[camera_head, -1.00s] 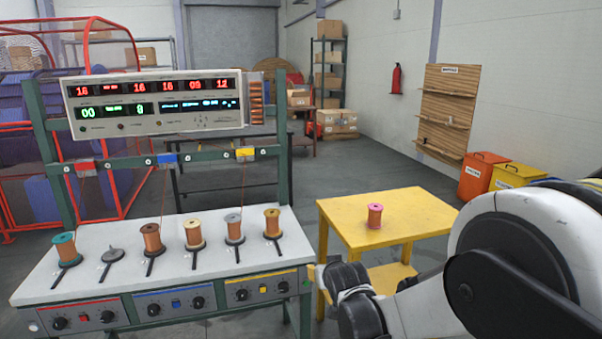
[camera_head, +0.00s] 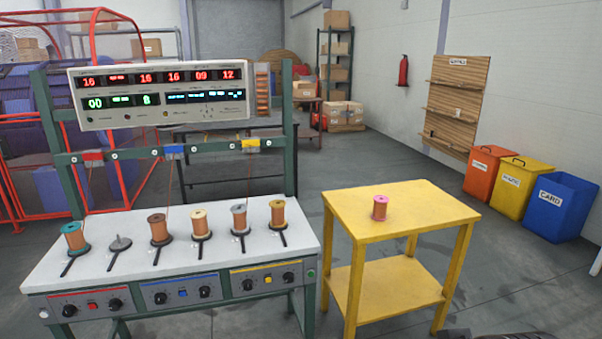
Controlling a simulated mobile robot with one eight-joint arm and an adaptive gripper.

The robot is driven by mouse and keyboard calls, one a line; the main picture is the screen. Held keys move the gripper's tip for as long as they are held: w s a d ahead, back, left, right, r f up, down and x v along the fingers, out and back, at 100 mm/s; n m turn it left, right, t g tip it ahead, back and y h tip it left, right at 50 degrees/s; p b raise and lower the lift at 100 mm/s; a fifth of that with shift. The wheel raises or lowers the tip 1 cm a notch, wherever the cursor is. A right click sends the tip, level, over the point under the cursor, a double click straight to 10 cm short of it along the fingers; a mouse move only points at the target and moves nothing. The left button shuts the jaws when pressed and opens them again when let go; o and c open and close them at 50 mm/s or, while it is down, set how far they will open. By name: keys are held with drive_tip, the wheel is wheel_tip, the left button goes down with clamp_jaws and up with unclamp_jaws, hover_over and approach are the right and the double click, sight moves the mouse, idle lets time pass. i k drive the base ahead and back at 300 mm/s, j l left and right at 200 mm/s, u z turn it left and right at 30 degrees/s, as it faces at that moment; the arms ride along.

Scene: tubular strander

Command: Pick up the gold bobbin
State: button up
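The gold bobbin (camera_head: 278,214), copper wire on a spool with a yellow-gold flange, stands upright at the right end of the row on the white bench (camera_head: 180,258). A cream-topped bobbin (camera_head: 201,223) and a grey-topped bobbin (camera_head: 239,217) stand to its left. Further left are a brown-topped bobbin (camera_head: 158,228), a holder without a bobbin (camera_head: 119,244) and a teal-topped bobbin (camera_head: 75,238). My gripper is out of view.
A yellow table (camera_head: 425,212) stands right of the bench with a pink-topped bobbin (camera_head: 380,208) on it. Orange (camera_head: 485,177), yellow (camera_head: 515,190) and blue bins (camera_head: 560,207) line the right wall. A display panel (camera_head: 160,95) hangs above the bench. Open floor lies beyond the yellow table.

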sight(277, 206)
drive_tip(key=i+j, duration=0.2)
drive_tip(key=j, duration=0.15)
drive_tip(key=i+j, duration=0.15)
drive_tip(key=j, duration=0.15)
drive_tip(key=i+j, duration=0.2)
drive_tip(key=j, duration=0.15)
drive_tip(key=i+j, duration=0.2)
drive_tip(key=j, duration=0.15)
drive_tip(key=i+j, duration=0.15)
drive_tip(key=j, duration=0.15)
drive_tip(key=z, duration=0.05)
